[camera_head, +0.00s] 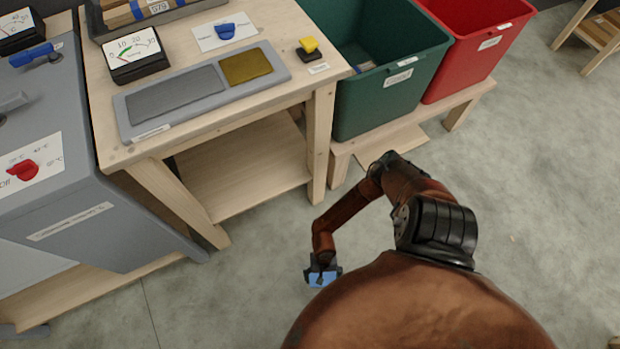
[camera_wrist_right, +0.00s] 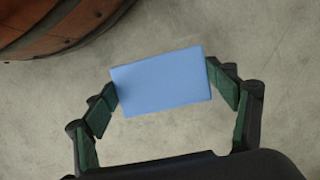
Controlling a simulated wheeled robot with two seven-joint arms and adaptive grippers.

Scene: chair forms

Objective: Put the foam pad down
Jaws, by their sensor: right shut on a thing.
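A flat light-blue foam pad (camera_wrist_right: 161,81) is held between the two green-padded fingers of my right gripper (camera_wrist_right: 165,88) in the right wrist view. One finger touches each short side of the pad. In the head view the pad (camera_head: 322,279) shows small and blue at the end of my right arm. My right gripper (camera_head: 322,268) hangs over the grey floor there, low and in front of the table. My left gripper is not in view.
A wooden table (camera_head: 215,117) holds a grey tray (camera_head: 205,88) with a dark grey and an olive section. A green bin (camera_head: 390,80) and a red bin (camera_head: 478,45) stand right of it on a low bench (camera_head: 455,105). A grey machine (camera_head: 90,210) is at left. The floor (camera_head: 540,190) at right is clear.

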